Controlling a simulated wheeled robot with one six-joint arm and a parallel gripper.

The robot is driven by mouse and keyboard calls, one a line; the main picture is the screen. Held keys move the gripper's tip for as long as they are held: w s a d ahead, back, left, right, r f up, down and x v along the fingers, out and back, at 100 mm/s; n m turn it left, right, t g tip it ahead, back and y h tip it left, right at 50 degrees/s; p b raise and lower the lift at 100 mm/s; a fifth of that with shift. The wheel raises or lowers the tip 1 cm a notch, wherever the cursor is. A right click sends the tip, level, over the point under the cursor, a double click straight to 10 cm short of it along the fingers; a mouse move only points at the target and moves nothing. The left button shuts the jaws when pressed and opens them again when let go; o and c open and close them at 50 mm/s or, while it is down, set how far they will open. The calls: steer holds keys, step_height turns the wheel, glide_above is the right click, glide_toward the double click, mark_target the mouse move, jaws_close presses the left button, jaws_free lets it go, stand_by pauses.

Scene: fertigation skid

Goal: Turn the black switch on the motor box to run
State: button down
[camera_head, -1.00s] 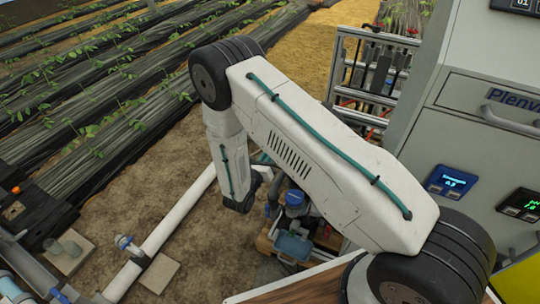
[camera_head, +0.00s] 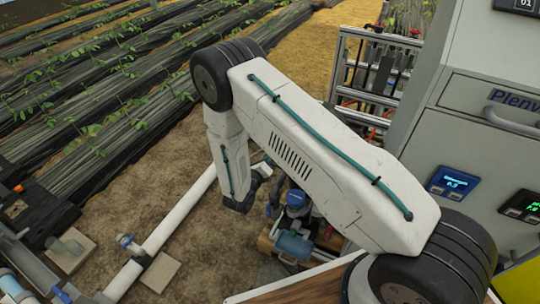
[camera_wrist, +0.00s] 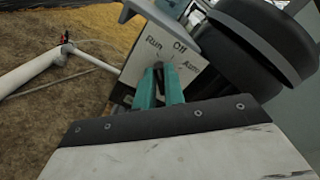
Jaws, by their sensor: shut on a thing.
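In the wrist view, a pale label plate (camera_wrist: 196,68) on the motor box carries "Run" at left, "Off" at top and a partly blurred word at right. My gripper (camera_wrist: 159,74), with two teal fingers, points at the plate just below these words. Its fingertips are close together, shut on the black switch, which they almost wholly hide. I cannot tell which mark the switch points to. In the head view, my arm hides the gripper and the switch.
In the wrist view, a large dark rounded body (camera_wrist: 250,45) stands close at right, and a white pipe (camera_wrist: 30,72) runs at left. In the head view, blue equipment (camera_head: 295,198) sits below my arm, beside a grey cabinet (camera_head: 470,150). Bare soil lies left.

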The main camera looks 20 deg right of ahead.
steer(key=shift+a, duration=0.1)
steer(key=c, duration=1.5)
jaws_free()
steer(key=shift+a, duration=0.1)
steer(key=v, duration=0.7)
steer(key=shift+s+a, duration=0.2)
steer(key=shift+s, duration=0.1)
